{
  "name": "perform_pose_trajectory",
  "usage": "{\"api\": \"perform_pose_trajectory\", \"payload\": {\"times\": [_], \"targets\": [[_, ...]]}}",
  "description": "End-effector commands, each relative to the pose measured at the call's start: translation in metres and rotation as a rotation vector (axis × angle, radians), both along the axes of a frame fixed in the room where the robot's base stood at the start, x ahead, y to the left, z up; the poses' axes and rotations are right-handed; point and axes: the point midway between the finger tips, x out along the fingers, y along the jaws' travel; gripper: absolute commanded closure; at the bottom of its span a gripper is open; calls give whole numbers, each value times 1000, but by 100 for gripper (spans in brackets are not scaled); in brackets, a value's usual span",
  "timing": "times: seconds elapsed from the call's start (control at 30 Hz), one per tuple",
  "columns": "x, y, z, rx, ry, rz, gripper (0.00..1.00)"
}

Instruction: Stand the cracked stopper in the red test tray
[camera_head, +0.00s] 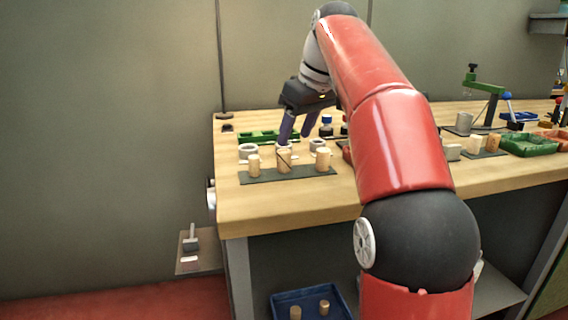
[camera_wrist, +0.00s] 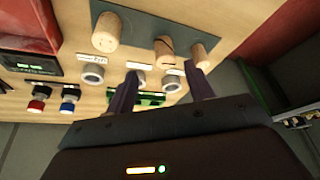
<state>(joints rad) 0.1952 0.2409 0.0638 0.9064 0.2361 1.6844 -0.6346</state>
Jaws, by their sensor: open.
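The cracked stopper (camera_head: 284,161) is a tan cork with a dark slanting line. It stands in the middle of three on a dark mat (camera_head: 303,171); in the wrist view (camera_wrist: 164,53) it also shows the line. My gripper (camera_head: 297,137) is open and empty, its fingers pointing down just behind and above the row. In the wrist view the fingertips (camera_wrist: 160,73) are spread, with the cracked stopper beyond them, apart from both.
Plain stoppers stand either side, left (camera_head: 254,166) and right (camera_head: 323,160). The bench's front left is clear.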

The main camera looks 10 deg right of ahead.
Motion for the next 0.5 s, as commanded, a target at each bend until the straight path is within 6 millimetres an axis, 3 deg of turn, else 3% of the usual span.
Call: {"api": "perform_pose_trajectory", "payload": {"times": [0.33,0.5], "targets": [[13,18,-45,-2,2,-1,47],[18,21,-58,-2,1,-3,47]]}}
